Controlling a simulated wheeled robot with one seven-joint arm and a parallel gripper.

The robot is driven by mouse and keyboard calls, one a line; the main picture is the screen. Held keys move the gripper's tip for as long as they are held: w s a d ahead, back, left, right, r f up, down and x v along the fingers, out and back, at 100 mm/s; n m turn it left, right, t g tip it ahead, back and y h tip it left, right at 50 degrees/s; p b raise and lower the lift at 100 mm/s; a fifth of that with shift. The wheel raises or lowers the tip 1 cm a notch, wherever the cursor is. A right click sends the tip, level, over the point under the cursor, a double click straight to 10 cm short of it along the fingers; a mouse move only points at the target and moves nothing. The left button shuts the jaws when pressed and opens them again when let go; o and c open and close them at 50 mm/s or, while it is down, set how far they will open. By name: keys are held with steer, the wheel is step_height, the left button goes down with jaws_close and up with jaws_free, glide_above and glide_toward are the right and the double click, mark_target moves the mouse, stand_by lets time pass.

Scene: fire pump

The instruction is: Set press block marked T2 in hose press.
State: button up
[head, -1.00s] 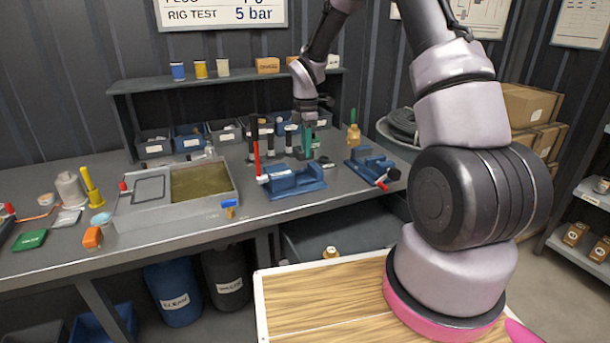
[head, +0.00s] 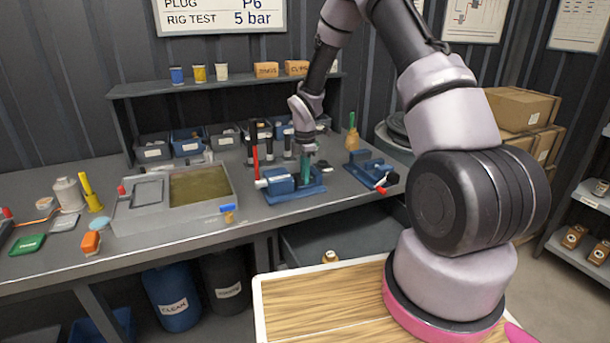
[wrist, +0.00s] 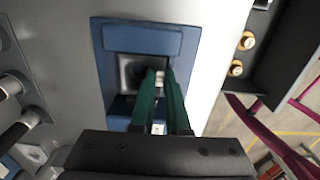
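The hose press is a blue vise-like fixture (head: 290,186) on the bench, with a red-handled lever (head: 255,160) upright at its left. In the wrist view the blue frame (wrist: 142,38) surrounds a dark opening with a grey inner part. My gripper (head: 303,180) points down over the press. In the wrist view its two green fingers (wrist: 162,85) reach into the opening, close together. A small pale grey piece (wrist: 159,78) shows between the fingertips, seemingly the press block gripped there. Most of it is hidden by the fingers, and no T2 mark is legible.
A second blue fixture (head: 370,168) with a red handle stands to the right. Dark upright cylinders stand behind the press, near labelled bins (head: 187,142). A grey tray (head: 175,198) of murky liquid lies left. The bench front edge is close to the press.

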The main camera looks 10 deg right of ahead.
steer(key=o, duration=0.4)
steer(key=shift+s+f, duration=0.1)
steer(key=shift+s, duration=0.1)
